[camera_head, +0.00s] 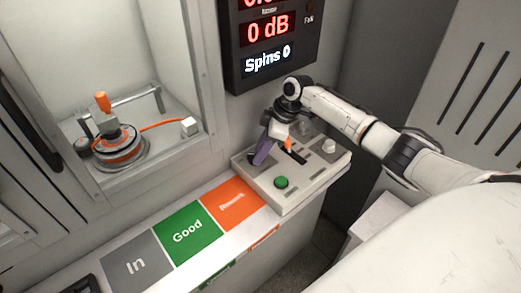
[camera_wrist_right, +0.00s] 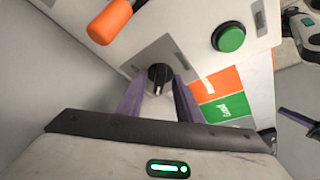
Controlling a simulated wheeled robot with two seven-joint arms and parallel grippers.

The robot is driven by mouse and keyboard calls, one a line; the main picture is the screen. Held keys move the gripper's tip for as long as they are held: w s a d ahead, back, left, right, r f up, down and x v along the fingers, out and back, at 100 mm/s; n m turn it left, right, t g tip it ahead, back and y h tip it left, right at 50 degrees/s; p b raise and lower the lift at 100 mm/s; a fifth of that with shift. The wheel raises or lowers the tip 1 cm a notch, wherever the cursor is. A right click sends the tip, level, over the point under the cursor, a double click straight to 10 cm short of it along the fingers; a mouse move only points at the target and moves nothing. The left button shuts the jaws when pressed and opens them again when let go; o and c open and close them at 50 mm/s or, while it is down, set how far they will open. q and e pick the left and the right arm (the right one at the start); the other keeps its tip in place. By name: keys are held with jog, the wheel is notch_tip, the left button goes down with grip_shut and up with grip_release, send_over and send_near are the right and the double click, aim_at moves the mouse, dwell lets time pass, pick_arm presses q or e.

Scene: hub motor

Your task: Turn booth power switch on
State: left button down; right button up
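A control box (camera_head: 310,177) stands on the counter's right end. A black rotary knob (camera_wrist_right: 159,76) on a grey plate, seemingly the power switch, shows in the right wrist view; in the head view my gripper hides it. My right gripper (camera_head: 258,160) is over the box's left back part, pointing down. In the right wrist view its two purple fingers (camera_wrist_right: 160,88) are apart, one on each side of the knob; I cannot tell whether they touch it. My left gripper is not in the head view; a purple piece at the wrist view's right edge may be its finger.
The box also has an orange-handled lever (camera_head: 288,144), a green button (camera_head: 282,182) and a white knob (camera_head: 328,146). Grey, green (camera_head: 187,232) and orange marked areas lie to the left. A booth with a motor (camera_head: 118,145) is at left. A display (camera_head: 268,45) hangs above.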

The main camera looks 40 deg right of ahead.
grip_shut()
jog(key=m, duration=0.2)
jog(key=m+t+h, duration=0.1)
jog(key=m, duration=0.1)
jog(key=shift+s+a, duration=0.15)
jog(key=shift+a, duration=0.1)
jog(key=m, duration=0.1)
jog(key=m+h, duration=0.1)
jog(key=m, duration=0.1)
jog(key=m+h, duration=0.1)
jog(key=shift+a+m+t, duration=0.3)
jog(key=shift+a+m, duration=0.05)
jog(key=shift+m, duration=0.05)
jog(key=m, duration=0.1)
jog(key=m+h, duration=0.1)
jog(key=m, duration=0.2)
jog(key=shift+a+m+h, duration=0.3)
jog(key=shift+h, duration=0.1)
jog(key=shift+a+m+g+h, duration=0.1)
jog(key=shift+m+g+h, duration=0.25)
jog(key=shift+m, duration=0.75)
jog(key=shift+a+m+g+h, duration=0.1)
jog(key=shift+m+g+h, duration=0.2)
jog(key=shift+m, duration=0.8)
grip_release()
